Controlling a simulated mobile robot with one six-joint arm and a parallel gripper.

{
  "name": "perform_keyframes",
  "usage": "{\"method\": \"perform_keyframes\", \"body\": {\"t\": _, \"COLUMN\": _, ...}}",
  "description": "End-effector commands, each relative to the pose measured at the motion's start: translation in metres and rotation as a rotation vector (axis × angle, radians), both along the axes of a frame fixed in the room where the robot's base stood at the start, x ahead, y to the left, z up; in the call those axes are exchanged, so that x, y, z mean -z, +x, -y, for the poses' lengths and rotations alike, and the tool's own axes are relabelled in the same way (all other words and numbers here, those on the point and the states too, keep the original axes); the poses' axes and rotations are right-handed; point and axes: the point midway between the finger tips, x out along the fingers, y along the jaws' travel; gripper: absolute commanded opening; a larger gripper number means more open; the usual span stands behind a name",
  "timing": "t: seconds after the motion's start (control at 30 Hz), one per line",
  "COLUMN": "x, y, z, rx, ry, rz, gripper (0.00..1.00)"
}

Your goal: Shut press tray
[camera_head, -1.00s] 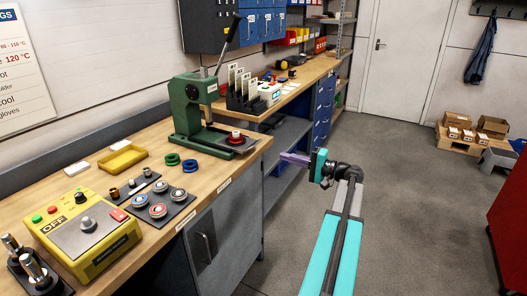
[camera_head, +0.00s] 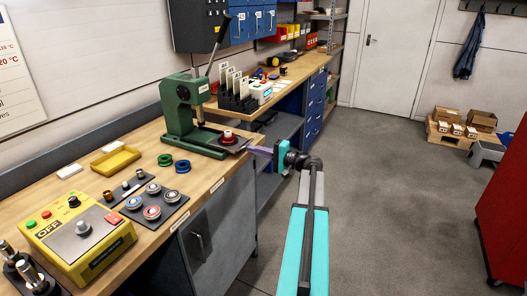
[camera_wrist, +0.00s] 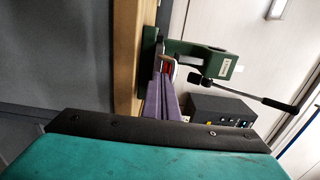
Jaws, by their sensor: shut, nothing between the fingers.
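The green arbor press (camera_head: 182,110) stands on the wooden bench, its lever raised; it also shows sideways in the wrist view (camera_wrist: 205,55). Its dark press tray (camera_head: 222,145) sticks out to the right at the bench edge, with a red-and-white round part (camera_head: 228,137) on it. My gripper (camera_head: 254,150) is shut, with purple fingers, at the tray's right end. In the wrist view the fingers (camera_wrist: 163,100) point toward the tray and the red part. I cannot tell whether they touch the tray, because the fingers hide its near end.
A yellow control box (camera_head: 78,237), a dark plate with several bearings (camera_head: 165,217), green and blue rings (camera_head: 183,166) and a yellow dish (camera_head: 115,161) lie on the bench. A grey cabinet (camera_head: 215,225) is below.

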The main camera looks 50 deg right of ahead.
Motion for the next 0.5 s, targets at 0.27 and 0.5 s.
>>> {"method": "perform_keyframes", "body": {"t": 0.27, "x": 0.000, "y": 0.022, "z": -0.005, "rx": 0.000, "ry": 0.000, "rz": 0.000, "gripper": 0.00}}
{"method": "perform_keyframes", "body": {"t": 0.5, "x": 0.000, "y": 0.024, "z": -0.006, "rx": 0.001, "ry": 0.000, "rz": 0.000, "gripper": 0.00}}
